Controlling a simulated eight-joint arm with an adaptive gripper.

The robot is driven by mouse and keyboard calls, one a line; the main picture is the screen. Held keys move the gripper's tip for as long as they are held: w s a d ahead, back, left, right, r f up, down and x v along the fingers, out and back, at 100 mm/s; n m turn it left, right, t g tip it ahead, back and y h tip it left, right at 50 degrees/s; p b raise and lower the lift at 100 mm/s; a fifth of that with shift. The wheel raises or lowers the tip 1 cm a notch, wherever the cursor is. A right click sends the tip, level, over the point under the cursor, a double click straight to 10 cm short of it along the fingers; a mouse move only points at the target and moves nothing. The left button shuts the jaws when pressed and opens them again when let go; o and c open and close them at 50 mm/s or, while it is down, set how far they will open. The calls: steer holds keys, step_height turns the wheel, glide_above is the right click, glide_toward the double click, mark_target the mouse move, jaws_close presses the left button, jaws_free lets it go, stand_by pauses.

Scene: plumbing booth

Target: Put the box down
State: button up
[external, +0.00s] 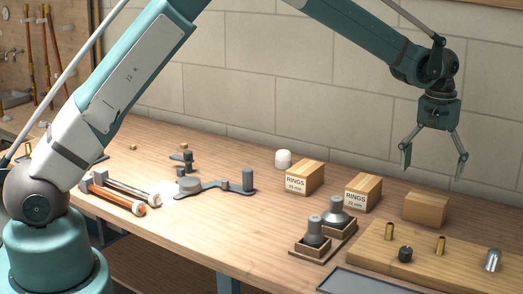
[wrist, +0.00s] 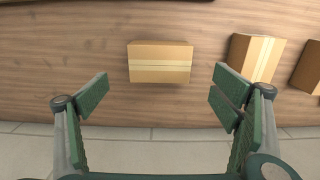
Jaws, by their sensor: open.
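A plain cardboard box (external: 426,209) rests on the wooden bench, just behind the wooden board. In the wrist view this box (wrist: 160,63) lies flat on the bench, a pale tape strip across its top, centred ahead of my fingers. My gripper (external: 434,172) is open and empty, in the air above the box and apart from it. In the wrist view its green finger pads (wrist: 160,88) stand wide apart with nothing between them. Two boxes labelled RINGS stand to the left, one nearer (external: 363,192) and one farther (external: 304,177).
The wooden board (external: 400,262) at the front right carries brass and metal fittings. Grey cone-shaped parts in a wooden holder (external: 322,244) stand left of it. A white cap (external: 283,158) sits near the block wall (external: 300,100), which runs close behind the boxes.

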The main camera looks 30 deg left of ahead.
steer(key=shift+r, duration=0.1)
stand_by(0.4)
steer(key=s+a+r+t, duration=0.1)
steer(key=s+a+r, duration=0.5)
steer(key=a, duration=0.4)
steer(key=s+a+r+t+h, duration=0.1)
steer(key=s+a+r, duration=0.2)
steer(key=a+r, duration=0.7)
steer(key=s+a+r+t, duration=0.1)
steer(key=s+a+r, duration=0.45)
steer(key=a, duration=0.55)
steer(key=s+a+r+t, duration=0.2)
steer(key=s+a+r, duration=0.1)
steer(key=s+a, duration=0.95)
steer(key=s+a+f+t, duration=0.1)
steer(key=s+a+f, duration=0.2)
steer(key=s, duration=0.5)
steer(key=s+a+f+t+y, duration=0.1)
steer(key=s+a+f, duration=0.2)
steer(key=s+a, duration=0.3)
steer(key=shift+s+a+f, duration=0.15)
steer(key=shift+s+a, duration=0.05)
steer(key=shift+s, duration=0.9)
steer(key=shift+f, duration=0.1)
